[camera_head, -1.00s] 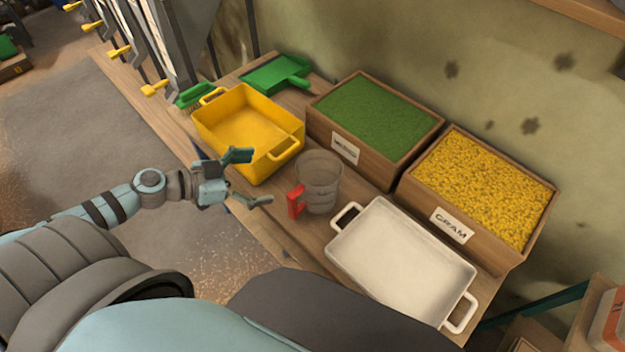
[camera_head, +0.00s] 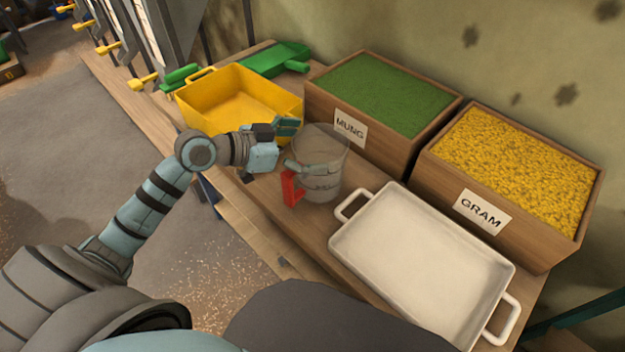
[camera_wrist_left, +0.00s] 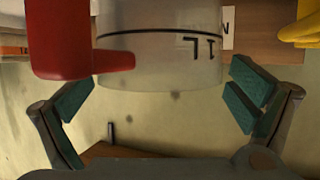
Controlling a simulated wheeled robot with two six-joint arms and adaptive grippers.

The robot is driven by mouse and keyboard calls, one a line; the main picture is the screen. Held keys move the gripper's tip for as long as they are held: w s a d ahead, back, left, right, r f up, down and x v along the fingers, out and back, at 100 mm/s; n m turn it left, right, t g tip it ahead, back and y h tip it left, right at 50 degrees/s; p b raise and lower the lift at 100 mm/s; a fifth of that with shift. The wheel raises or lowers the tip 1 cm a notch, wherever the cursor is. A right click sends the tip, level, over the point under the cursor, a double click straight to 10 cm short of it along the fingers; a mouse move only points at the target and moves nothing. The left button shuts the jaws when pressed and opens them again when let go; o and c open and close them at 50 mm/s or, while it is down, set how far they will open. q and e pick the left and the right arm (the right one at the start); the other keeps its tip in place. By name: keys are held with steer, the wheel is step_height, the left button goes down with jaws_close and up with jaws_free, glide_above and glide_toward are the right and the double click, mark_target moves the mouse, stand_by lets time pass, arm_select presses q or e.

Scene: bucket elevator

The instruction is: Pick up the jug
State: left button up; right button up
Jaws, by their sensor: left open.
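The clear jug (camera_head: 328,188) stands upright on the wooden bench, with its red handle (camera_head: 291,188) facing my left arm. My left gripper (camera_head: 297,148) is open and level with the jug, one finger toward the yellow tray and the other across the jug near its handle. In the left wrist view the jug (camera_wrist_left: 165,60), marked 1L, lies ahead between the spread fingers (camera_wrist_left: 160,95), with the red handle (camera_wrist_left: 72,42) at its left. I cannot tell whether a finger touches it. My right gripper is out of view.
A yellow tray (camera_head: 212,102) stands behind left of the jug, and a white tray (camera_head: 410,250) at its right. Wooden bins labelled MUNG (camera_head: 352,148) and GRAM (camera_head: 525,250) stand behind. A green dustpan (camera_head: 275,60) lies at the back.

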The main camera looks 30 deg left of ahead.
arm_select(q)
steer(key=shift+w+d+f, duration=0.2)
steer(key=shift+w+d, duration=0.15)
steer(key=shift+w, duration=0.1)
steer(key=shift+s, duration=0.1)
steer(key=c, duration=1.3)
steer(key=shift+r, duration=0.1)
